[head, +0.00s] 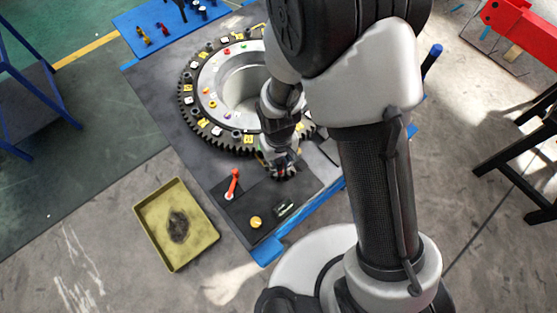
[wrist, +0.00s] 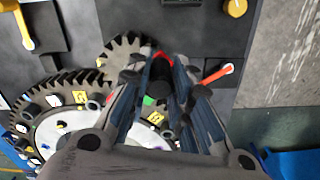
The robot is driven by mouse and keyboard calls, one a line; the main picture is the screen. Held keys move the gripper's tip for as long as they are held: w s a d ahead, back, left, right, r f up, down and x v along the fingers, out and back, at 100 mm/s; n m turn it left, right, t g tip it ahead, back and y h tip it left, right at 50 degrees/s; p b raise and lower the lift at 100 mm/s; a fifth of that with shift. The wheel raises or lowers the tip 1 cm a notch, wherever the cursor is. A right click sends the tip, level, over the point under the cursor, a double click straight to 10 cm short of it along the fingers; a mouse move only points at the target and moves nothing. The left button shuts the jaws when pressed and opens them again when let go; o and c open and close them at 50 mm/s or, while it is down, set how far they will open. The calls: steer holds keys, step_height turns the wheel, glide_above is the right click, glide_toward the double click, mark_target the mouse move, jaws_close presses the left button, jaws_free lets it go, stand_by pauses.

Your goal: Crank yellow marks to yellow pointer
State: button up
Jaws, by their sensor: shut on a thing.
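The large toothed ring (head: 196,128) lies flat on the dark bench, with yellow and white marks around its rim. It also shows in the wrist view (wrist: 72,97), at lower left. A small gear (wrist: 125,52) meshes near it. My gripper (wrist: 160,78) is over this small gear, shut on the crank handle, which is mostly hidden between the fingers; a bit of red shows at the tips. In the head view my gripper (head: 281,170) is at the ring's near side. A yellow bar (wrist: 24,25), which may be the yellow pointer, is at upper left. My arm hides the ring's right side.
A red lever (head: 234,182) stands close to the left of my gripper, with a yellow knob (head: 256,222) nearer the bench's front. A yellow tray (head: 147,240) lies on the floor at left. A blue mat (head: 130,22) with small parts is at the back.

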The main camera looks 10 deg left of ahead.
jaws_close()
steer(key=shift+w+d+n+b, duration=0.2)
steer(key=shift+d+n+b, duration=0.25)
steer(key=shift+d+n, duration=0.35)
steer(key=shift+w+d+n+b, duration=0.15)
steer(key=shift+d+n+b, duration=0.3)
steer(key=shift+d+n, duration=0.35)
steer(key=o, duration=0.8)
jaws_free()
steer(key=shift+c, duration=0.2)
